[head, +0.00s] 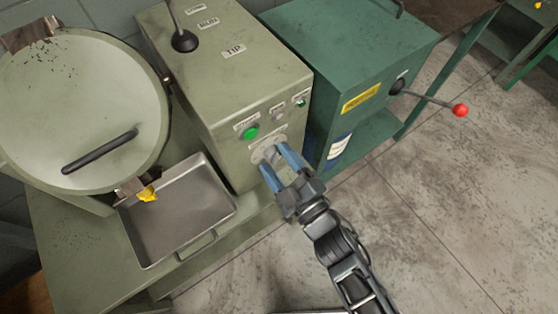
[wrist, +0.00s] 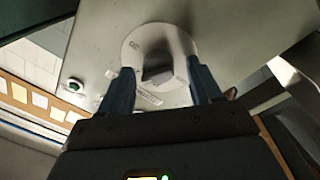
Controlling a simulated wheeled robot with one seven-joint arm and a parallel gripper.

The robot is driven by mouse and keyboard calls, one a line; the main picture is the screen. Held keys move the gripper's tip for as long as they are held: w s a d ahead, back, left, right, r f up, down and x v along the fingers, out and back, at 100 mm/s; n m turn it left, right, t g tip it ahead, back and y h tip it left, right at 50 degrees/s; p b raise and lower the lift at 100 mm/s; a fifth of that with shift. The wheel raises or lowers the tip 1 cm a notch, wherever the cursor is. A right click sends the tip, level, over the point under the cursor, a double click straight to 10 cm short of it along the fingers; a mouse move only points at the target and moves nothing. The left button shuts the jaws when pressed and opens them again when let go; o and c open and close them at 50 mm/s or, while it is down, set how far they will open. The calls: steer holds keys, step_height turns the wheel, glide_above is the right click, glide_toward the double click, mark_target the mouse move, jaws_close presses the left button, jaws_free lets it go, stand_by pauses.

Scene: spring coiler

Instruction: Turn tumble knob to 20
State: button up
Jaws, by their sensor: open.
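The tumble knob (head: 269,154) is on the front of the grey-green control box (head: 222,85), low on the panel. Two blue fingers of my gripper (head: 275,157) stand in front of it and partly hide it. In the wrist view, the knob's dark grip (wrist: 158,68) projects from a pale round dial plate (wrist: 158,40) and lies between my spread fingers (wrist: 161,80). My gripper is open. Gaps show between the grip and both fingers, so they look apart from it. The dial numbers and the knob's setting are too small to read.
A green button (head: 250,132) and smaller controls sit above the knob. A black lever (head: 184,40) stands on top of the box. A metal tray (head: 150,235) and drum (head: 85,110) are left. A teal cabinet (head: 355,45) with a red-tipped lever (head: 460,110) is right.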

steer(key=v, duration=0.7)
steer(key=shift+s+d+b, duration=0.2)
steer(key=shift+s+b, duration=0.15)
steer(key=shift+b, duration=0.05)
stand_by(0.3)
steer(key=s+d+r+m+h, duration=0.3)
steer(key=s+d+m, duration=0.1)
steer(key=s+d, duration=0.25)
steer(key=s+d+r+m+h, duration=0.3)
steer(key=s+d+m, duration=0.2)
steer(key=s+d, duration=0.15)
steer(key=s+d+r+m+g+h, duration=0.1)
steer(key=s+d+r+m+h, duration=0.2)
steer(key=s+r+m, duration=0.4)
steer(key=s+d+r, duration=0.1)
steer(key=s+r, duration=0.2)
steer(key=r, duration=0.1)
steer(key=shift+s+h, duration=0.25)
steer(key=shift+h, duration=0.15)
steer(key=shift+c, duration=0.5)
